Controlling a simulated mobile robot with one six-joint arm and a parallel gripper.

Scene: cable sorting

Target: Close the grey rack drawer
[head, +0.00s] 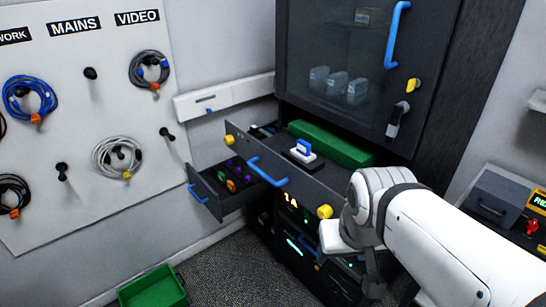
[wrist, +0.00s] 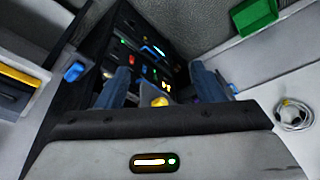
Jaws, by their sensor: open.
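The wide grey rack drawer (head: 300,193) stands pulled out from the dark rack in the head view. Its front has a long blue handle (head: 266,171) and a yellow knob at each end, one of them the right knob (head: 325,211). A green block (head: 320,138) and a small blue-and-white item (head: 303,149) lie in it. My gripper (wrist: 162,80) is open in the wrist view, two blue-grey fingers apart. A yellow knob (wrist: 160,101) shows between them; I cannot tell whether they touch it. In the head view my arm is right of the drawer and my fingertips are hidden.
A smaller drawer (head: 207,196) with purple and orange items also stands open, to the lower left. A glass-doored cabinet (head: 345,60) rises above. A green bin (head: 152,291) is on the floor. A cable board (head: 75,130) hangs left.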

